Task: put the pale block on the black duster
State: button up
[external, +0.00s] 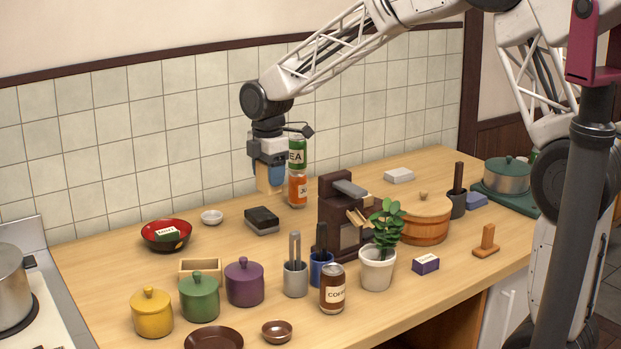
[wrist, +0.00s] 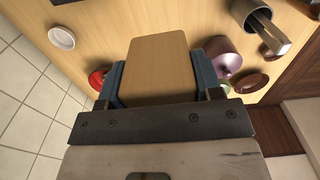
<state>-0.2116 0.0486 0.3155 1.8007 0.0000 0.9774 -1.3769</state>
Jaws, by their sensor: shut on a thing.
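My gripper (external: 268,178) is shut on the pale block (external: 264,184), a light wooden piece between its blue fingers. In the wrist view the pale block (wrist: 157,62) fills the space between the fingers of my gripper (wrist: 158,80). The black duster (external: 262,219), dark on top with a greyish lower part, lies on the counter below the block in the external view. The block is in the air, apart from the duster. A dark edge at the top of the wrist view is too cut off to identify.
A green can (external: 297,150) stacked on an orange can (external: 298,190) stands close right of my gripper. A small white bowl (external: 211,217) and a red bowl (external: 166,236) lie left of the duster. A dark coffee machine (external: 333,195) stands to its right.

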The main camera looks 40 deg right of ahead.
send_over(261, 214)
notch_tip(261, 214, down, 3)
jog(key=shift+w+d, duration=0.1)
jog(key=shift+f, duration=0.1)
jog(key=shift+f, duration=2.4)
jog(key=shift+f, duration=2.5)
jog(key=shift+f, duration=0.15)
jog(key=o, duration=1)
jog(key=shift+c, duration=0.2)
